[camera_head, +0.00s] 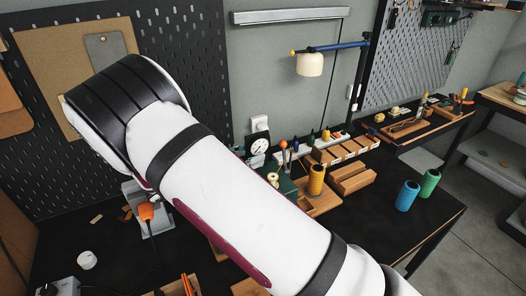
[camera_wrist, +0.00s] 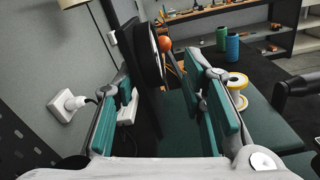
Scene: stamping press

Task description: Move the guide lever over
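A lever with an orange ball knob (camera_wrist: 165,44) stands up from the green stamping press (camera_wrist: 262,130) in the wrist view; I take it to be the guide lever. The knob also shows in the head view (camera_head: 283,145), beside the white-faced dial gauge (camera_head: 259,147). The gauge is seen edge-on as a dark disc (camera_wrist: 150,52) in the wrist view. My gripper (camera_wrist: 165,82) is open, its teal-padded fingers wide apart. The knob and gauge appear in the gap between them. I cannot tell whether either finger touches the lever. My arm hides my gripper in the head view.
A yellow spool with pale flanges (camera_wrist: 237,84) is right of my right finger. A wall socket with a plug (camera_wrist: 68,104) is at left. A lamp (camera_head: 309,64) hangs behind.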

